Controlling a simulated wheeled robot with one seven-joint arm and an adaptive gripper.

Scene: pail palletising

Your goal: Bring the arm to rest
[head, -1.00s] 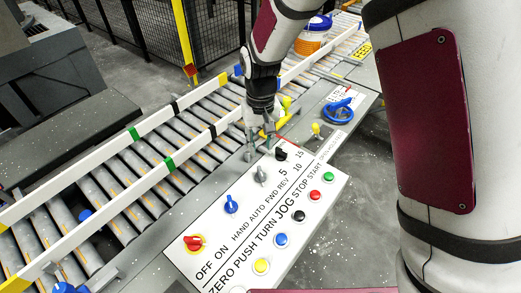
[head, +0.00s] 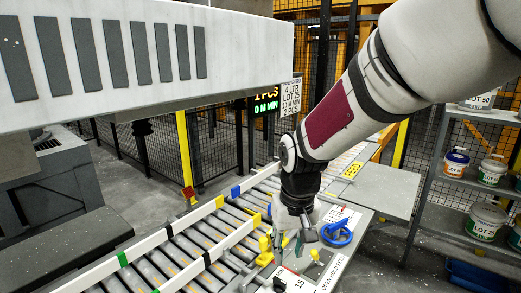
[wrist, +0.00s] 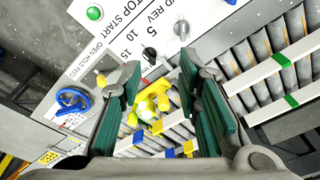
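My gripper (head: 292,243) hangs pointing down over the control panel beside the conveyor in the head view. In the wrist view my gripper (wrist: 165,85) is open, its teal-padded fingers apart. A yellow valve or lever (wrist: 148,103) shows between and beyond the fingers; nothing is visibly held. My arm reaches in from the upper right of the head view, bent down at the wrist.
The control panel (wrist: 130,35) with knobs and a green button lies below. A blue handwheel (head: 337,233) stands right of my gripper. The roller conveyor (head: 190,248) runs alongside. A shelf (head: 440,185) with several pails is at right; a white overhead housing (head: 150,55) is upper left.

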